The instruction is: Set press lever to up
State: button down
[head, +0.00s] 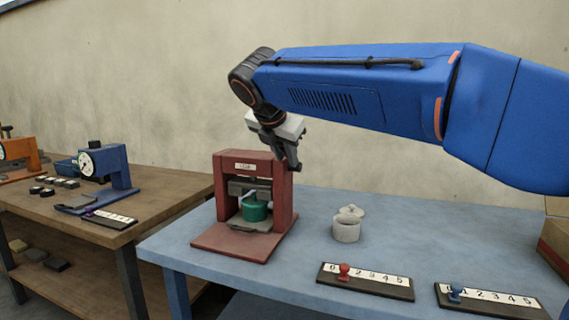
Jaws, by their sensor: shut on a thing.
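The red press (284,208) stands on the blue table with a flat red base plate in front. A green round piece (255,211) sits inside its frame, under a grey crossbar (248,187). My gripper (293,163) points down at the press's upper right corner. It is shut, at the place of the press lever. The lever is hidden by the jaws, so its angle cannot be told.
A pale lidded pot (346,231) stands right of the press. Two number boards, one with a red peg (344,271) and one with a blue peg (455,292), lie at the front. A wooden table (150,195) with gauges stands left. A brown box (556,240) is at the right edge.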

jog(key=shift+w+d+r, duration=0.15)
jog(key=shift+w+r, duration=0.2)
jog(key=shift+r, duration=0.15)
jog(key=c, duration=1.5)
grip_release()
jog(key=shift+o, duration=0.2)
jog(key=v, duration=1.7)
jog(key=shift+s, duration=0.15)
jog(key=shift+r, duration=0.15)
